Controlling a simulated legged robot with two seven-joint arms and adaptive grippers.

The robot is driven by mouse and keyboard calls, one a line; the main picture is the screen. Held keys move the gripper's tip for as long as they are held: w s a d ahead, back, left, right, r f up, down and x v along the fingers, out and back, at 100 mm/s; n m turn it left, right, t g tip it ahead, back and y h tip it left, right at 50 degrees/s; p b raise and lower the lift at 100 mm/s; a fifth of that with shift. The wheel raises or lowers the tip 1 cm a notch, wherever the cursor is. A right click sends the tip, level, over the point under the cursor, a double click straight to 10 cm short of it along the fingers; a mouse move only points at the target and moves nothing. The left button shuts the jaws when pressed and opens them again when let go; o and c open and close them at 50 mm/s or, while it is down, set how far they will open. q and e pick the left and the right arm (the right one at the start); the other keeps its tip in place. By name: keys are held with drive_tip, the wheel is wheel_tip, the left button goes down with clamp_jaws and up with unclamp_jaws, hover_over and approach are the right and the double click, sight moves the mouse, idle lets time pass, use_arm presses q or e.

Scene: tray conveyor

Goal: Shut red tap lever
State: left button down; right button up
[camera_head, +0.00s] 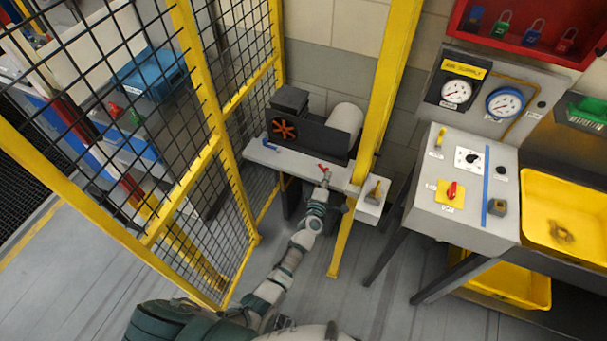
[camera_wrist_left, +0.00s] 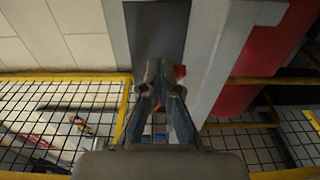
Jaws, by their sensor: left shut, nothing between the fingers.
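The red tap lever (camera_head: 323,168) is at the front edge of a grey bench (camera_head: 290,162), below a dark compressor-like machine. My left arm reaches up from the bottom of the head view. My left gripper (camera_head: 326,179) is right at the red lever, just in front of it; I cannot tell if they touch. In the left wrist view, the left gripper (camera_wrist_left: 164,82) is shut with nothing held. A small red patch (camera_wrist_left: 180,72), probably the lever, shows beside and partly behind its fingers. The tap body is mostly hidden. My right gripper is not in view.
A blue lever (camera_head: 270,146) is on the bench's left part. A yellow post (camera_head: 383,90) rises just right of the gripper, and a yellow-framed mesh fence (camera_head: 205,130) stands left. A grey control panel (camera_head: 470,180) and yellow bin (camera_head: 570,215) are right.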

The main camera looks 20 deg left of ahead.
use_arm(q)
drive_tip(key=shift+w+d, duration=0.7)
drive_tip(key=shift+d, duration=0.25)
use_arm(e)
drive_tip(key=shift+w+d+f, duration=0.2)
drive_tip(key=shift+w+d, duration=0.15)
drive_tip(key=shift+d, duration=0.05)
use_arm(q)
drive_tip(key=shift+a, duration=0.15)
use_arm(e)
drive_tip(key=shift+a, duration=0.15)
